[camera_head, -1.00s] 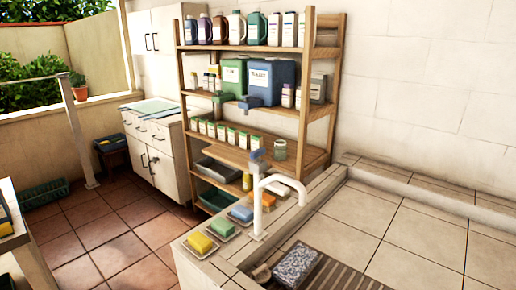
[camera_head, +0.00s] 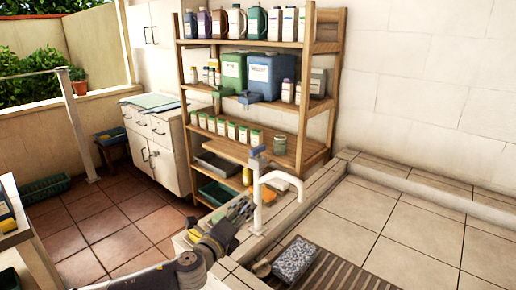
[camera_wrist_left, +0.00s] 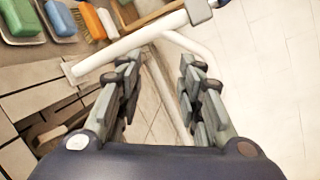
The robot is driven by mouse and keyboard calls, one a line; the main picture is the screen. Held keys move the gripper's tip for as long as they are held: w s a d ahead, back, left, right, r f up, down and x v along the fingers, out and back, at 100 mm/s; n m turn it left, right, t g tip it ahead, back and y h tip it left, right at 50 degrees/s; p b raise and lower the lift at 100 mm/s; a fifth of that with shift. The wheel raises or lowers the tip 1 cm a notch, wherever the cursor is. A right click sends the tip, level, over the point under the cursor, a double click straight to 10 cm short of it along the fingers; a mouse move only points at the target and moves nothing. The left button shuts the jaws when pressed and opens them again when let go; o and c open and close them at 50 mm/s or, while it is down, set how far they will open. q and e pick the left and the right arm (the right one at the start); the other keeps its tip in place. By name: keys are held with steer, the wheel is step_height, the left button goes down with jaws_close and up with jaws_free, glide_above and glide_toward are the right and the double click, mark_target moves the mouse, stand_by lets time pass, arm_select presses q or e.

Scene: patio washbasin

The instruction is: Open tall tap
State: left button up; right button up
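The tall tap (camera_head: 258,205) is a white upright pipe with a curved spout, standing on the tiled ledge of the basin. Its blue-grey handle (camera_head: 257,158) sits at the top. In the left wrist view the white tap pipe (camera_wrist_left: 125,43) runs diagonally just beyond the fingertips, with the grey handle (camera_wrist_left: 200,10) at the top edge. My left gripper (camera_head: 245,206) is just left of the pipe, below the handle. In the left wrist view its two fingers (camera_wrist_left: 160,65) are apart with nothing gripped between them. My right gripper is in neither view.
Soap dishes with coloured bars (camera_wrist_left: 60,18) lie on the ledge beside the tap, partly hidden by my arm in the head view. A patterned grey block (camera_head: 295,259) lies on the ribbed basin floor. A wooden shelf (camera_head: 270,150) with bottles and canisters stands behind.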

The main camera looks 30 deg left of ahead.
arm_select(q)
steer(key=w+a+r+m+t+h, duration=0.1)
steer(key=w+a+r+m+h, duration=0.25)
steer(key=r+m, duration=0.5)
steer(key=m+h, duration=0.2)
steer(key=m, duration=0.5)
glide_toward(258, 147)
steer(key=shift+y, duration=0.25)
steer(key=w+p, duration=0.2)
steer(key=w, duration=0.1)
steer(key=w+d+p, duration=0.1)
steer(key=w, duration=0.1)
steer(key=w+p, duration=0.2)
steer(key=w, duration=0.1)
steer(key=shift+w+d+p, duration=0.15)
steer(key=shift+w+p, duration=0.2)
steer(key=shift+w+d, duration=0.1)
steer(key=shift+w, duration=0.6)
jaws_close()
